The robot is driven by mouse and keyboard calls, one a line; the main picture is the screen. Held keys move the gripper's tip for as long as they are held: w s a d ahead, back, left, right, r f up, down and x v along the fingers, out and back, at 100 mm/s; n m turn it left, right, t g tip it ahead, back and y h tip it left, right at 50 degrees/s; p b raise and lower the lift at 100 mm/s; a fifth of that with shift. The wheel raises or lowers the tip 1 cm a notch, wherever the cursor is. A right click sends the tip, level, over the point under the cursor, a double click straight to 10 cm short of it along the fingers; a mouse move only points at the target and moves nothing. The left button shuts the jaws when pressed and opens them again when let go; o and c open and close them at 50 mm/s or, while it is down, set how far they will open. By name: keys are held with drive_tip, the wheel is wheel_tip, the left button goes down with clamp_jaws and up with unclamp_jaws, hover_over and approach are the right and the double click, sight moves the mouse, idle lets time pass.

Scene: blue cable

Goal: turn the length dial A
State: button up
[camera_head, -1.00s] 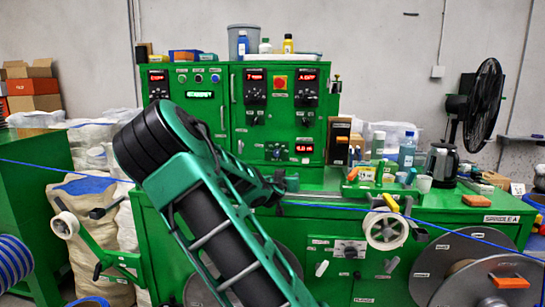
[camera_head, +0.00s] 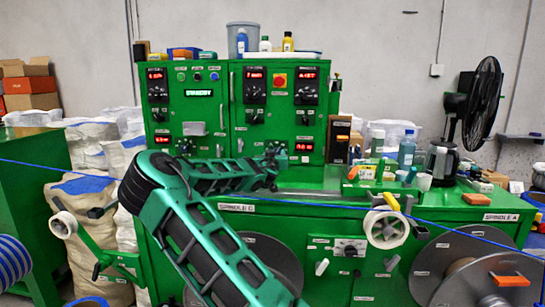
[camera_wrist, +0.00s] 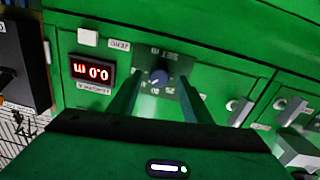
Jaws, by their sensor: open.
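The length dial A (camera_wrist: 160,76) is a small dark blue-grey knob on a grey scale plate, seen in the wrist view. A red display (camera_wrist: 91,71) beside it reads 0.0 m; its label seems to end in A, though the picture is tilted. My gripper (camera_wrist: 160,88) is open, with one finger on each side of the knob. Whether the fingers touch it, or how far off they are, I cannot tell. In the head view my gripper (camera_head: 275,158) is in front of the green panel, left of the red display (camera_head: 304,147), and covers the dial.
Other knobs and displays sit on the green cabinet (camera_head: 232,110). A blue cable (camera_head: 330,206) runs across the front. A black switch box (camera_wrist: 22,60) stands close at left.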

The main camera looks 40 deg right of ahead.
drive_tip(key=shift+w+d, duration=0.3)
drive_tip(key=shift+d, duration=0.1)
drive_tip(key=c, duration=1.1)
drive_tip(key=shift+o, duration=0.2)
